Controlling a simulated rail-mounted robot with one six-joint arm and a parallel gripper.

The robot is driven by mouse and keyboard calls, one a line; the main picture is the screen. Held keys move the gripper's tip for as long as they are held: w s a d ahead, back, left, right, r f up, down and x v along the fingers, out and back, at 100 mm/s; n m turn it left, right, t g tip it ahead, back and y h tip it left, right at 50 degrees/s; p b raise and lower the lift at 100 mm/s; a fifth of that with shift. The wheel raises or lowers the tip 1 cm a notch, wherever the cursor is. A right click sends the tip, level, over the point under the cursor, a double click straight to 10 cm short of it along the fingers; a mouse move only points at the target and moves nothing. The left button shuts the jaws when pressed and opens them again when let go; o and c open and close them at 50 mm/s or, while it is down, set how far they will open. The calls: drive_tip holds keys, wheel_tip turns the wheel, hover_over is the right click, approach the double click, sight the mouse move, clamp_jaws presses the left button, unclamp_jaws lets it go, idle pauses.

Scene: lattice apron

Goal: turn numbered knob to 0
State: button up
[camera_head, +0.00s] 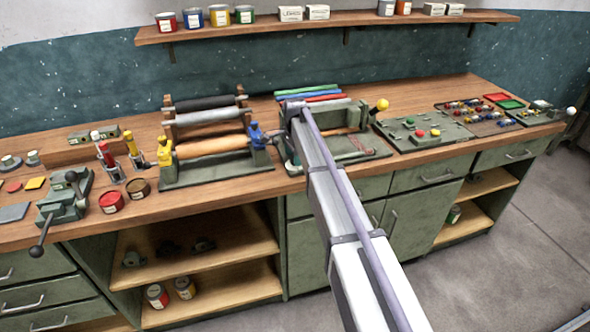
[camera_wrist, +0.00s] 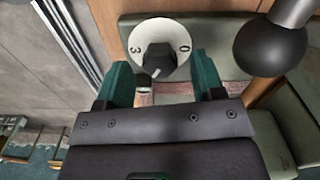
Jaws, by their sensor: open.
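The numbered knob shows in the wrist view as a black grip (camera_wrist: 158,58) at the middle of a round white dial (camera_wrist: 160,28). A 3 is on the dial's left side and a 0 on its right. A small pale mark shows at the grip's lower end, towards my gripper, and does not point at the 0. My gripper (camera_wrist: 162,78) is open, with one green finger to the left of the knob and one to the right. I cannot tell whether either touches it. In the head view my arm hides the knob and gripper.
A dark ball on a grey rod (camera_wrist: 270,46) is close to the right of the dial. In the head view, a roller rack (camera_head: 215,175) stands left of my arm and a green panel with buttons (camera_head: 425,135) right of it. A wooden shelf (camera_head: 330,22) runs above.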

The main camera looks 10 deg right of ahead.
drive_tip(key=shift+f, duration=0.55)
drive_tip(key=shift+r, duration=0.15)
drive_tip(key=shift+c, duration=0.2)
drive_tip(key=c, duration=0.9)
